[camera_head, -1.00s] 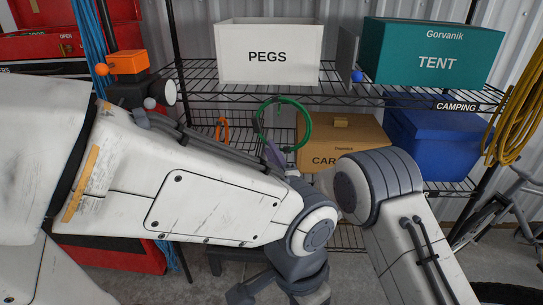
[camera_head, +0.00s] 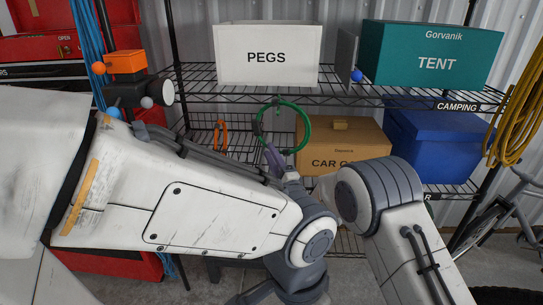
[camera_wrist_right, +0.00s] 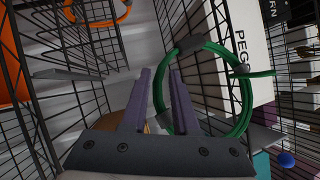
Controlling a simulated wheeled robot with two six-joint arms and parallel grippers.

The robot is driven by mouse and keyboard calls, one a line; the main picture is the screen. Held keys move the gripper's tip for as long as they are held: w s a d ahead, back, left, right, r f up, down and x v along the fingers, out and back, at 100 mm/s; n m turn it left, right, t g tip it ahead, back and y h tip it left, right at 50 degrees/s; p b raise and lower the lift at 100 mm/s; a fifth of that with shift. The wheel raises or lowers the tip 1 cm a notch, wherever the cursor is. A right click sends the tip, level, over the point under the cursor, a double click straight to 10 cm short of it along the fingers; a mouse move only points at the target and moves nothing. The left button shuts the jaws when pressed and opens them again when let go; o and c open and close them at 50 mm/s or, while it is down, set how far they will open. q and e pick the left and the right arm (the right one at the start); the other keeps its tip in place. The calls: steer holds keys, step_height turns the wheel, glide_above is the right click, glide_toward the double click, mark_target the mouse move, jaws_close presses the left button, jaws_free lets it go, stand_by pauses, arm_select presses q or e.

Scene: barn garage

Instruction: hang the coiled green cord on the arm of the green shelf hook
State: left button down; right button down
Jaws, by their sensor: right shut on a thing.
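The coiled green cord (camera_head: 308,128) is a ring upright in front of the wire shelving, just below the upper shelf's front edge. My right gripper (camera_head: 272,155) has purple fingers at the ring's lower left. In the right wrist view, the fingers (camera_wrist_right: 161,88) are shut on the near side of the cord (camera_wrist_right: 247,105). A short green rod, seemingly the arm of the green shelf hook (camera_wrist_right: 262,73), crosses the ring's right side there. I cannot tell whether the ring is around it or only beside it. In the head view the hook is hard to make out. My left gripper's fingers do not show.
An orange cord (camera_head: 221,135) hangs left of the ring. A white PEGS box (camera_head: 268,55) and a teal TENT box (camera_head: 430,55) stand on the upper shelf (camera_head: 250,88). A cardboard box (camera_head: 345,145) and a blue box (camera_head: 432,145) stand below.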

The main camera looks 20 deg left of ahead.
steer(key=c, duration=0.6)
jaws_free()
steer(key=shift+s, duration=0.1)
